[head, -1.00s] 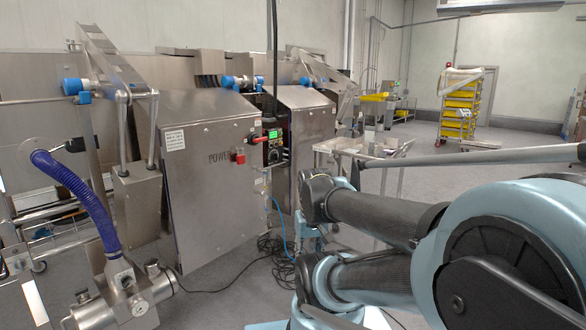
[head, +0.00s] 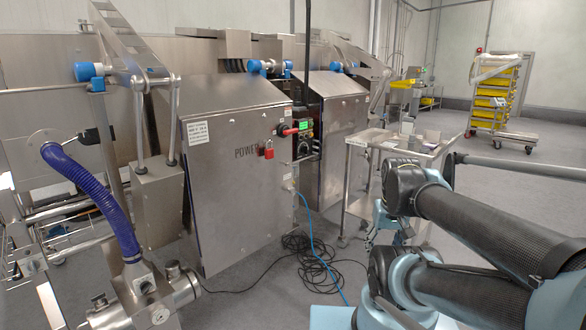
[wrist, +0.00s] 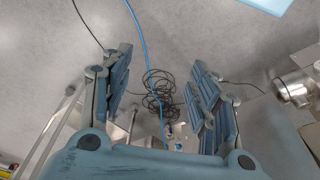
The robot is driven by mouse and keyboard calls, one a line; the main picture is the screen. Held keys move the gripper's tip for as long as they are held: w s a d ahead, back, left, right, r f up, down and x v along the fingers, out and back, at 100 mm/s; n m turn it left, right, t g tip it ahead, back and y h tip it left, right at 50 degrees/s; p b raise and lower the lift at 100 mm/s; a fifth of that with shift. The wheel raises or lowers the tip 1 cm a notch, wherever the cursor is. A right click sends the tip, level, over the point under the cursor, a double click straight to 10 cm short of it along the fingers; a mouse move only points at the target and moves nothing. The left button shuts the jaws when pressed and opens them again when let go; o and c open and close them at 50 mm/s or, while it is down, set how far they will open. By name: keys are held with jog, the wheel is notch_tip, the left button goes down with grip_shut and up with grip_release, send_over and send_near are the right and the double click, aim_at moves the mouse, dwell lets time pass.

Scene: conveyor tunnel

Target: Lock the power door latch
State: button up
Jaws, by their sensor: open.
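The steel power cabinet (head: 225,205) stands left of centre in the head view, its front door shut and marked POWER. A red latch or padlock (head: 269,150) sits at the door's right edge beside that word; it is too small to tell whether it is locked. A red handle (head: 290,131) shows just above it, to the right. In the wrist view my gripper (wrist: 160,100) is open and empty, with its two fingers spread above the floor. It is well apart from the latch, which does not show clearly in the wrist view. My gripper's fingers are hard to make out in the head view.
Black cables (head: 312,262) and a blue cable (head: 325,265) lie on the floor before the cabinet. A steel cart (head: 357,180) stands right of it. A purple hose (head: 85,195) and steel pump (head: 145,300) are at the left. Open floor lies to the right.

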jog(key=w+a+r+n+t+y, duration=0.1)
jog(key=w+a+r+n+y, duration=0.3)
jog(key=w, duration=0.7)
jog(key=w+a+r+t+y, duration=0.1)
jog(key=w+a+r+y, duration=0.1)
jog(key=w+a, duration=0.65)
jog(key=w+a+r+n+t+y, duration=0.1)
jog(key=w+a+r+n+y, duration=0.15)
jog(key=w, duration=1.15)
jog(key=n+t+y, duration=0.1)
jog(key=t+y, duration=0.5)
send_near(295, 165)
jog(key=x, duration=1.1)
jog(key=shift+s+a, duration=0.15)
jog(key=c, duration=1.1)
